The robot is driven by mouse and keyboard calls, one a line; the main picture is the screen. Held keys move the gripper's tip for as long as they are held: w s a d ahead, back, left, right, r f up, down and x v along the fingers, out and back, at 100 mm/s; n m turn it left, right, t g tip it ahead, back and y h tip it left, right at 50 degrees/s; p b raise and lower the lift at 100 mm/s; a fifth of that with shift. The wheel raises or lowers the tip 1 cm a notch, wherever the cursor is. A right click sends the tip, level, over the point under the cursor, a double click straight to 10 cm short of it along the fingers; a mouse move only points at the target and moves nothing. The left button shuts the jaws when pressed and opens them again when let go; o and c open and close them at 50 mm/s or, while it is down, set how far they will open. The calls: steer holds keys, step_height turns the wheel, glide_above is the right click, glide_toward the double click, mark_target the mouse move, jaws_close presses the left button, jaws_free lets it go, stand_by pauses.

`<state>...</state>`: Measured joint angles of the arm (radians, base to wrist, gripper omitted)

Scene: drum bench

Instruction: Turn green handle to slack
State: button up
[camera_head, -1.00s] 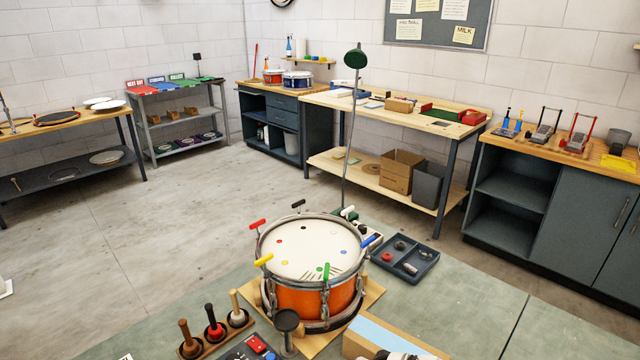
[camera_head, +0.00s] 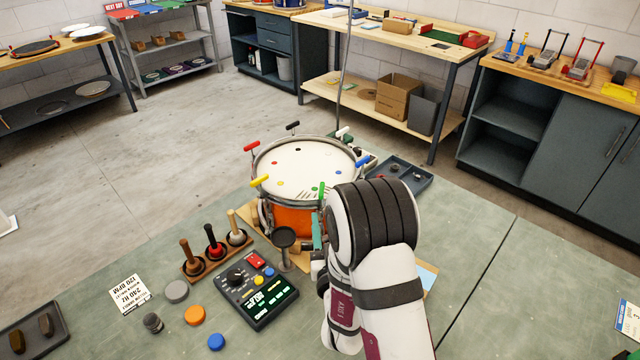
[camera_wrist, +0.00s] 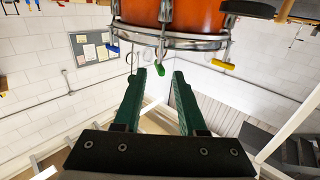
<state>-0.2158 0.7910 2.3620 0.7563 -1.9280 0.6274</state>
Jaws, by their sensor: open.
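The orange drum (camera_head: 292,221) stands on a wooden board with colored handles round its rim. The green handle (camera_head: 321,188) sticks up at the drum's near right rim. My gripper (camera_head: 318,232) is low beside the drum, below the green handle and mostly hidden by my white and black arm. The wrist view looks inverted, with the drum at the top. There the open green fingers (camera_wrist: 160,76) point at the rim, and the green handle (camera_wrist: 161,69) shows between their tips. Contact cannot be told.
The yellow handle (camera_head: 259,181) is left of the green one; the blue handle (camera_wrist: 112,48) is on its other side. A black stand (camera_head: 285,240) and a mallet rack (camera_head: 214,256) stand near the drum. A control box (camera_head: 257,288) lies in front. A parts tray (camera_head: 403,177) lies behind right.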

steer(key=w, duration=0.7)
steer(key=w+a, duration=0.1)
steer(key=w, duration=0.3)
steer(key=shift+w, duration=0.35)
jaws_close()
